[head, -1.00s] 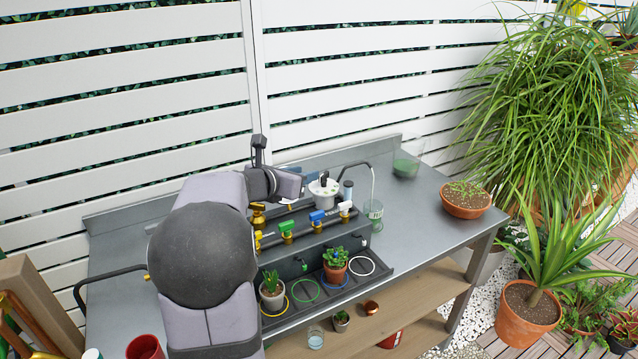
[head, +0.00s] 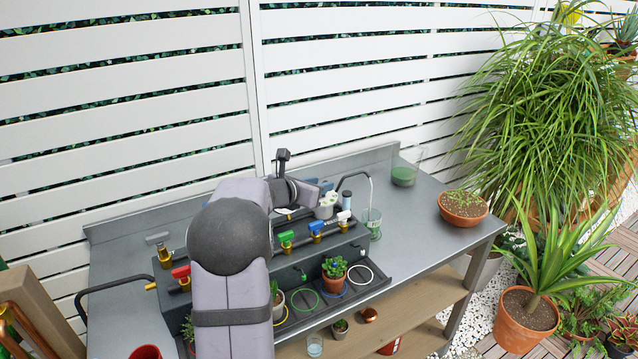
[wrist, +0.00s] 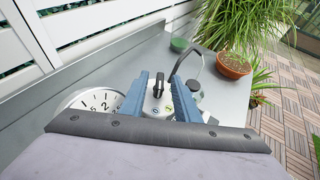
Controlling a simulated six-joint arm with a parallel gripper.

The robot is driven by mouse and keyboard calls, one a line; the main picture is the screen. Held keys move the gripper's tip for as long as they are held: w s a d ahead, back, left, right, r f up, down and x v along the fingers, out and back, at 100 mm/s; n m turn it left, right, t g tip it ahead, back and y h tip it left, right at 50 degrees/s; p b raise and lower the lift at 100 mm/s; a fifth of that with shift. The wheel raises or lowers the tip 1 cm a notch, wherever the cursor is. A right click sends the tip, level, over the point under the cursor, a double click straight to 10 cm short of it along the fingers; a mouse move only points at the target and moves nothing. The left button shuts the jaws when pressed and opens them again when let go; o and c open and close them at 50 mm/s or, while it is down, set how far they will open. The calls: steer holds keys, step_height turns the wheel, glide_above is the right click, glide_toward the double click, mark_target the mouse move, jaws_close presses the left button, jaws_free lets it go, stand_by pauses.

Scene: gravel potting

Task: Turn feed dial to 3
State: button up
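The feed dial appears to be the white round unit with a black knob on top (wrist: 158,92) and small coloured marks around the knob; I cannot read the setting. In the head view the white unit (head: 325,209) stands at the back of the bench, partly hidden by my gripper (head: 318,191). In the wrist view my gripper (wrist: 161,76) is open. Its two blue fingers show on either side of the knob, with gaps between, and nothing is held. I cannot tell how far the fingertips are above the knob.
A white numbered gauge face (wrist: 100,101) is left of the fingers. A curved dark spout (head: 356,177) and a glass (head: 372,223) stand right of the unit. Blue (head: 317,228), green (head: 286,238) and white (head: 344,217) valves are in front.

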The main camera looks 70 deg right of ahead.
steer(key=shift+d, duration=0.2)
jaws_close()
steer(key=shift+f, duration=0.1)
